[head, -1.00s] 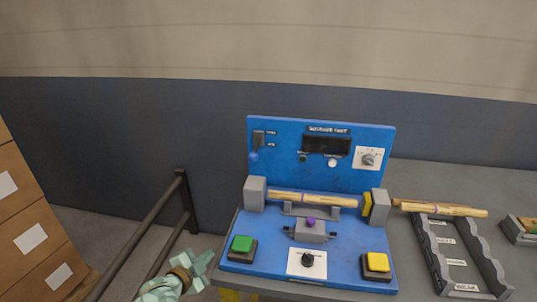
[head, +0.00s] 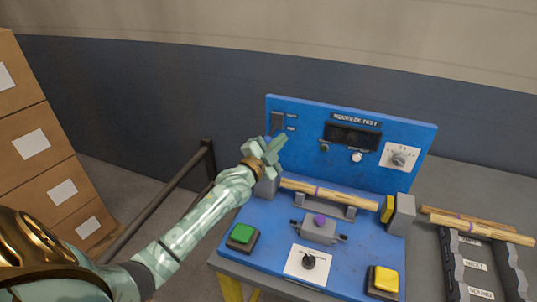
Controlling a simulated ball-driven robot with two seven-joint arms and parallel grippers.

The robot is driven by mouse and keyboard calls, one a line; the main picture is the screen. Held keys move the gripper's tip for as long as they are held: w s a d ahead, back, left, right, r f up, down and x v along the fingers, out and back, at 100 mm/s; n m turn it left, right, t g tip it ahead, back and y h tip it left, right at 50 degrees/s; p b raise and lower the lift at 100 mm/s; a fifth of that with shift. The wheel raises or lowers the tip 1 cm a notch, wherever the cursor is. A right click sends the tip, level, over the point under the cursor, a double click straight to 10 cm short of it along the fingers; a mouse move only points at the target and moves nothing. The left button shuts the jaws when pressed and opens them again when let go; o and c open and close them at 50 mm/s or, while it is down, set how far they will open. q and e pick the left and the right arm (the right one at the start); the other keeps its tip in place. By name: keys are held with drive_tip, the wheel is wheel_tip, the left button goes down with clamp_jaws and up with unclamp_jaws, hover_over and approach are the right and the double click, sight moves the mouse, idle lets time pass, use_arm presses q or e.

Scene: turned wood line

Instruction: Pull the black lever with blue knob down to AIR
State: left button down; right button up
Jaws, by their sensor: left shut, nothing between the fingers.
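The blue test machine (head: 350,180) stands on the bench, with an upright panel at its back. The black lever's dark mount (head: 277,122) shows at the panel's upper left, beside two small labels too small to read. The blue knob is hidden behind my left gripper. My left gripper (head: 277,146) is shut and empty, in front of the panel just below the lever mount. I cannot tell whether it touches the knob. My right gripper is out of view.
A wooden turned piece (head: 330,194) lies across the machine between grey end blocks. A green button (head: 242,233), yellow button (head: 384,279) and black dial (head: 309,262) sit at its front. A dark railing (head: 160,205) and stacked boxes (head: 40,150) stand left. A grey rack (head: 455,262) lies right.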

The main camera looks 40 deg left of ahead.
sight(267, 139)
use_arm(q)
drive_tip(key=a, duration=0.1)
drive_tip(key=a+f+b, duration=0.1)
drive_tip(key=a+f, duration=0.1)
drive_tip(key=shift+w+a, duration=0.1)
drive_tip(key=shift+w, duration=0.2)
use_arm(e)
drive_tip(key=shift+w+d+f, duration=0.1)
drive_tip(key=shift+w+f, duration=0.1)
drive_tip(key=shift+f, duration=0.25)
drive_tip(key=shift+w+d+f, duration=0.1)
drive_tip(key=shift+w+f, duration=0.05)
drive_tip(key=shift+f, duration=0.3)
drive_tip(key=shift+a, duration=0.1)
